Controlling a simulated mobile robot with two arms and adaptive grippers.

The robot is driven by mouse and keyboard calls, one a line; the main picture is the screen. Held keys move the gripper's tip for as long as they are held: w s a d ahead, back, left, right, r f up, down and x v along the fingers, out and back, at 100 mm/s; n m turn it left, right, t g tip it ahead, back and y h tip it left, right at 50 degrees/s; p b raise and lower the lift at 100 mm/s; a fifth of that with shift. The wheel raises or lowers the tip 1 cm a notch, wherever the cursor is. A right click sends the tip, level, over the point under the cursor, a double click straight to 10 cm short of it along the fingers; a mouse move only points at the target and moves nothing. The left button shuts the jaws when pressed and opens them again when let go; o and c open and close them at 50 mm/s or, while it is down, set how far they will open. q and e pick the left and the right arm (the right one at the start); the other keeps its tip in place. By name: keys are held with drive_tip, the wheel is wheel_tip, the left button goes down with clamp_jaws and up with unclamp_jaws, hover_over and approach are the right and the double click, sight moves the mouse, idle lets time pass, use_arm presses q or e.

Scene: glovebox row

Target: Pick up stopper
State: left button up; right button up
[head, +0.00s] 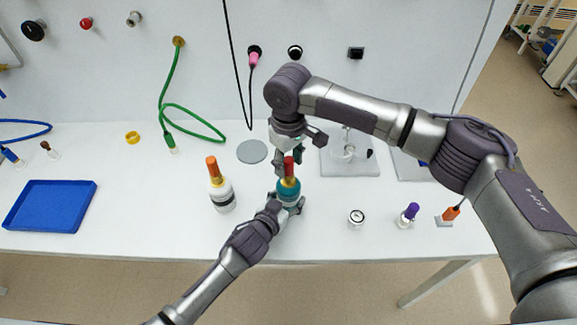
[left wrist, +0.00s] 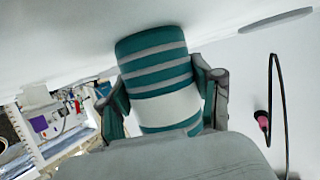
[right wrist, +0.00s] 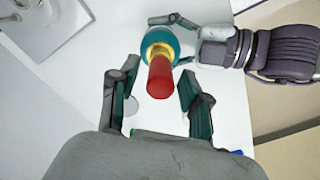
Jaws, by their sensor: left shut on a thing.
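A teal bottle (head: 288,194) with a gold neck and a red stopper (head: 288,167) stands upright near the middle of the table. My left gripper (head: 289,206) is shut around the bottle's body; its fingers press on both sides of the striped teal bottle in the left wrist view (left wrist: 160,80). My right gripper (head: 289,157) is above, pointing down at the stopper. In the right wrist view its fingers are open, and the red stopper (right wrist: 160,78) shows between and just beyond them, with gaps on both sides. The bottle's lower front is partly hidden by my left gripper.
A round dial (head: 356,216), a purple-topped bottle (head: 408,216) and an orange-handled item (head: 451,213) are on the right. A blue tray (head: 50,207) lies far left. A grey disc (head: 252,152) lies behind.

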sight(289, 159)
clamp_jaws()
drive_tip(key=shift+r, duration=0.15)
wheel_tip(289, 159, up, 17)
idle(0.9)
use_arm(q)
drive_tip(key=o, duration=1.4)
drive_tip(key=shift+o, duration=0.2)
